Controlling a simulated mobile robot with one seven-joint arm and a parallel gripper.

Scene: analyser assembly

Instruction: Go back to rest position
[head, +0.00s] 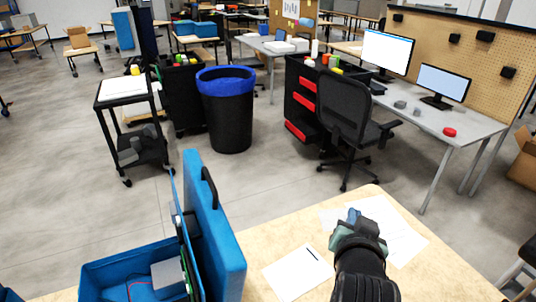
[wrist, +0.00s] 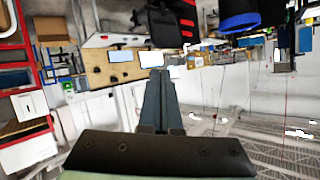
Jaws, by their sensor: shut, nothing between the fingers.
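My gripper (head: 352,214) shows at the lower right of the head view, above the wooden table (head: 270,240) and its white papers. In the wrist view my gripper (wrist: 157,72) has its two fingers together, with nothing between them. The wrist view looks out over the room, which appears upside down. In the head view a blue case (head: 125,262) stands open at the lower left, its lid (head: 215,235) upright with a black handle. A grey part and a red wire lie inside it. My gripper is to the right of the case, apart from it.
Papers (head: 298,272) lie on the table between the case and my arm. Beyond the table stand a black bin with blue liner (head: 228,110), a black cart (head: 130,130), an office chair (head: 345,115) and a desk with monitors (head: 455,125). Open floor lies between.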

